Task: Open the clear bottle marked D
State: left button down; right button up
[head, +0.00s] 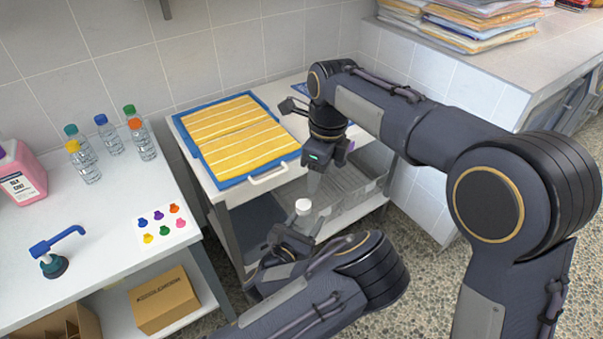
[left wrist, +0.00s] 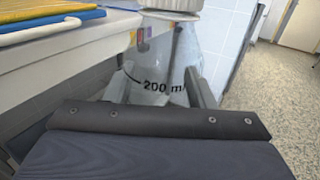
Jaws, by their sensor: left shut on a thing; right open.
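A clear bottle (left wrist: 160,62) with a "200 ml" mark stands upright between the fingers of my left gripper (head: 290,240), which is shut on it. Its white cap (head: 303,206) is on top and also shows at the upper edge of the left wrist view (left wrist: 172,4). A small coloured label (left wrist: 140,38) is on the bottle; I cannot read a letter D on it. In the head view most of the bottle's body is hidden by my left gripper and arm. My right gripper (head: 314,181) is open, pointing down just above the cap, apart from it.
A cart (head: 225,200) with yellow towels on a blue tray (head: 190,140) stands behind. The left bench holds several small bottles (head: 105,140), a pink jug (head: 20,175), a blue-handled tool (head: 55,250) and a colour-sticker card (head: 160,225). Paper stacks (head: 460,20) lie on the right counter.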

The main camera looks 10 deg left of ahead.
aim_at(302, 204)
jog(key=a, duration=0.1)
jog(key=a+f+m, duration=0.1)
jog(key=a, duration=0.1)
jog(key=shift+w+a+f+h, duration=0.1)
jog(key=shift+w+h, duration=0.05)
jog(key=shift+h, duration=0.15)
jog(key=shift+a+f+m, duration=0.25)
jog(key=shift+a+m, duration=0.05)
notch_tip(302, 204, down, 8)
jog(key=shift+r, duration=0.15)
